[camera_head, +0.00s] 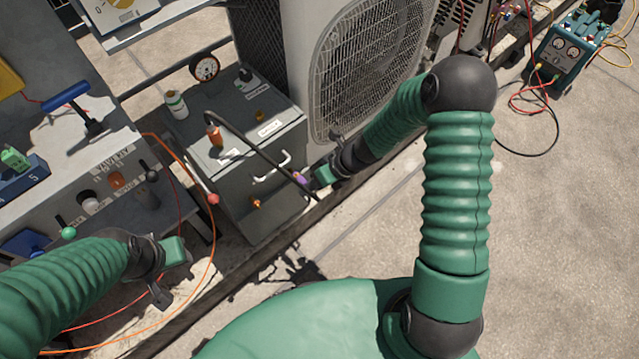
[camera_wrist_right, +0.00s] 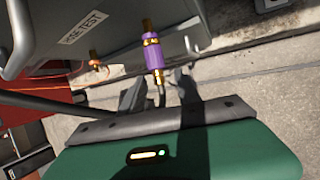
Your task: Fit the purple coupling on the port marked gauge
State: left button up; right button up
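The purple coupling (camera_wrist_right: 153,55) has brass bands and a brass tip, and a black hose at its lower end. In the head view it is a small purple spot (camera_head: 300,178) in front of the grey box (camera_head: 240,190). My right gripper (camera_wrist_right: 160,88) has its fingers apart, one on each side of the hose and the coupling's lower end. I see a gap beside the coupling, and most of it lies beyond the fingertips. My left gripper (camera_head: 172,262) is at the lower left, away from the coupling; its finger gap is unclear. I cannot read which port is marked gauge.
Brass fittings sit on the box's top (camera_head: 259,116) and front (camera_head: 256,203). A round dial (camera_head: 204,67), a white bottle (camera_head: 176,104) and an orange-ended hose fitting (camera_head: 214,135) stand nearby. A large fan unit (camera_head: 360,60) rises behind.

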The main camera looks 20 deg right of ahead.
grip_shut()
dwell(0.6)
jog(key=shift+d, duration=0.1)
dwell(1.2)
